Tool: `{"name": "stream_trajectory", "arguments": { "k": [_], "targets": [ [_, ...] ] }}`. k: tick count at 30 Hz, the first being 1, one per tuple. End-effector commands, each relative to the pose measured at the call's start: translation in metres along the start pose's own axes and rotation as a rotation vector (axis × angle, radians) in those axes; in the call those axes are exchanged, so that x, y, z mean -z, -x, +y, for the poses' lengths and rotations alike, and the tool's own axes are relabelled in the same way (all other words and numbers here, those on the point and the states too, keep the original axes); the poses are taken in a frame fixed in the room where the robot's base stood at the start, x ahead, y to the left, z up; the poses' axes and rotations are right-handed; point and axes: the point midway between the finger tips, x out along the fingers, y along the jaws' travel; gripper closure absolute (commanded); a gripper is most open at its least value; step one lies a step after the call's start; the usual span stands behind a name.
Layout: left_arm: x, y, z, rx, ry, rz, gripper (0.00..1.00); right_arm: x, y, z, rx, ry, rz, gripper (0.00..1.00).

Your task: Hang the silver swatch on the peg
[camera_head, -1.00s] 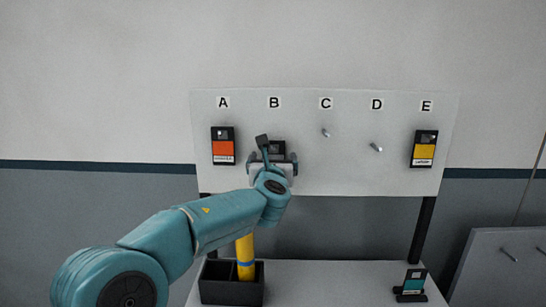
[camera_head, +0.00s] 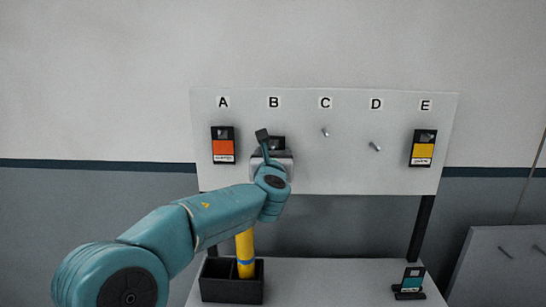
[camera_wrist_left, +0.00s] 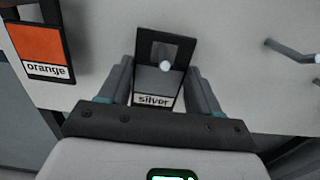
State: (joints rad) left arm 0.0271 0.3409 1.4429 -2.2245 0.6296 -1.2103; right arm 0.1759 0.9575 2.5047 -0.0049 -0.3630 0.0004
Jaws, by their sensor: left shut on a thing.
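The silver swatch (camera_wrist_left: 158,75) is a dark card with a grey face, a "silver" label and a cut-out at its top. It is at position B on the board, and its upper part (camera_head: 278,143) shows above my left gripper (camera_head: 272,160). A round pale peg tip (camera_wrist_left: 165,66) shows in the cut-out; I cannot tell how deep the peg goes through. My left gripper, in the left wrist view (camera_wrist_left: 160,88), is shut on the swatch, one finger at each side. My right gripper is not in view.
The white board (camera_head: 350,170) also holds an orange swatch (camera_head: 223,146) at A and a yellow swatch (camera_head: 424,148) at E. Pegs C (camera_head: 325,132) and D (camera_head: 375,147) are bare. Below are a black bin (camera_head: 230,291) with a yellow cylinder (camera_head: 245,252) and a teal swatch (camera_head: 413,279).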

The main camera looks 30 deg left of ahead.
Motion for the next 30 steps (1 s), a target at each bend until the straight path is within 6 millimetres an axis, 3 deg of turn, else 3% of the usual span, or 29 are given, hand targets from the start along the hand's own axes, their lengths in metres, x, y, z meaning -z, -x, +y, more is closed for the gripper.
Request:
{"name": "stream_trajectory", "arguments": {
  "k": [11,30],
  "targets": [
    [-0.001,0.003,0.0,0.0,0.001,-0.001,0.66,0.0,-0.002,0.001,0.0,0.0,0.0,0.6],
    [-0.002,0.038,0.0,0.0,0.0,-0.002,0.66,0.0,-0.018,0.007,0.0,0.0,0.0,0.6]
  ]
}}
